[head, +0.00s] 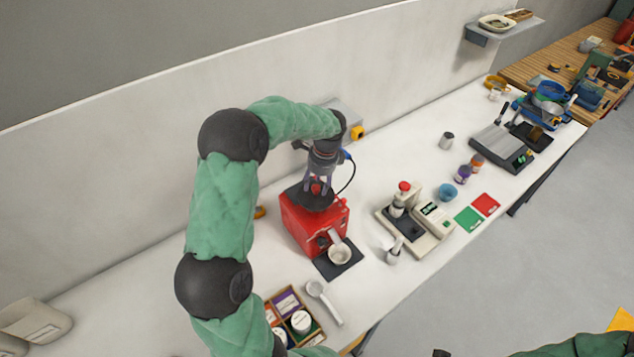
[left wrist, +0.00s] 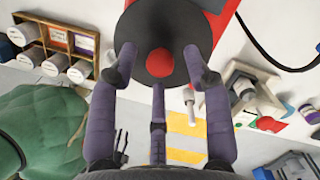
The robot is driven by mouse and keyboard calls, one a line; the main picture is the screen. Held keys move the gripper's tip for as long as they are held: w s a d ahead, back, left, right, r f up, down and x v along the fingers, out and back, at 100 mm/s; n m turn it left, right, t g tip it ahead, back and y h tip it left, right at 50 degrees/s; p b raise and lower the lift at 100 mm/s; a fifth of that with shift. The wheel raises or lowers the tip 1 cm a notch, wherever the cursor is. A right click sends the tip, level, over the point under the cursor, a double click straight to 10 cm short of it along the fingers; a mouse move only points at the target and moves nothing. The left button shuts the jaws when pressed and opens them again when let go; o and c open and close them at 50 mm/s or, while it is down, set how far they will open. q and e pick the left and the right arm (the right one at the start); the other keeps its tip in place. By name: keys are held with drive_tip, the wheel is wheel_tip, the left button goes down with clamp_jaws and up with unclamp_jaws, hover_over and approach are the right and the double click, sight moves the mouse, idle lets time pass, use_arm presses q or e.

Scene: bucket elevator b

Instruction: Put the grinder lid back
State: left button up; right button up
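The red grinder (head: 306,226) stands on the white bench. Its lid, a black disc with a red knob (head: 316,188), lies over the top of the grinder. My left gripper (head: 318,184) points down over the lid. Its fingers (left wrist: 160,70) are spread around the knob, with gaps visible on both sides. Whether the lid is fully seated is hidden. Only a small dark part of my right gripper (head: 440,353) seems to show at the bottom edge.
A white cup (head: 339,254) sits on a dark mat before the grinder. A wooden box of jars (head: 293,315) and a white scoop (head: 322,300) lie nearby. A beige device (head: 412,220) and small white pestle-like piece (head: 394,252) stand to the right. A cable hangs by my left wrist.

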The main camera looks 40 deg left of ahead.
use_arm(q)
wheel_tip(320, 180, up, 13)
drive_tip(key=d, duration=0.1)
drive_tip(key=shift+w+d, duration=0.3)
drive_tip(key=shift+w, duration=0.1)
idle(0.4)
